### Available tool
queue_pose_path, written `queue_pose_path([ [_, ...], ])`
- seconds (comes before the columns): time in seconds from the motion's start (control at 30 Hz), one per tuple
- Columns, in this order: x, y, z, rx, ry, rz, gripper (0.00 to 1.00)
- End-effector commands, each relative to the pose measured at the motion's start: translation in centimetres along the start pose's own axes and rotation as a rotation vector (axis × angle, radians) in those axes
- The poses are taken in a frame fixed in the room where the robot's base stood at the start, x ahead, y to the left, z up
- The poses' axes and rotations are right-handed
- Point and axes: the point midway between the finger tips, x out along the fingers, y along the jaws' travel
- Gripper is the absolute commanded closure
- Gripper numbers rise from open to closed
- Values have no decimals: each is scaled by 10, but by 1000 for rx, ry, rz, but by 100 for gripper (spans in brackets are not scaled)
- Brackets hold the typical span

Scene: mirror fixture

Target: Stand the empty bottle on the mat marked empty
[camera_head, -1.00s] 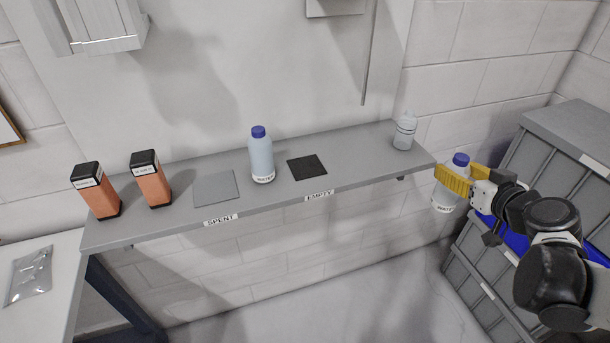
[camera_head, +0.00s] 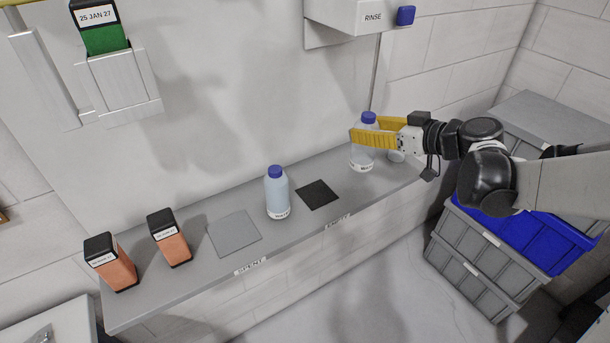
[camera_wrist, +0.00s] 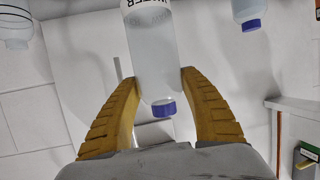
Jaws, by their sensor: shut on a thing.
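My gripper (camera_head: 365,131) is shut on a pale, see-through water bottle (camera_head: 361,158) with a blue cap. The bottle is upright over the shelf's right part; I cannot tell whether its base touches the shelf. In the wrist view the same bottle (camera_wrist: 150,50) sits between both yellow fingers, its cap toward the palm. The black mat (camera_head: 317,194) lies flat and bare on the shelf, left of the held bottle, with the label EMPTY (camera_head: 338,221) on the shelf edge. A second, bluer water bottle (camera_head: 277,195) with a blue cap stands just left of that mat.
The shelf (camera_head: 210,280) also holds a bare grey mat (camera_head: 234,234) by the label SPENT and two orange, black-topped boxes (camera_head: 170,240). A clear bottle (camera_head: 396,156) is partly hidden behind my gripper. A RINSE box (camera_head: 345,20) hangs above. Grey crates (camera_head: 480,255) stand right.

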Motion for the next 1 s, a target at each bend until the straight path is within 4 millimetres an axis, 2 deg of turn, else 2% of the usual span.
queue_pose_path([
  [0.3,66,-51,25,-2,1,-6,79],
  [0.43,88,-67,32,-2,0,-5,79],
  [0.67,102,-76,38,1,1,-1,79],
  [0.9,113,-76,71,1,1,-1,79],
  [1.0,114,-76,74,0,1,-1,79],
])
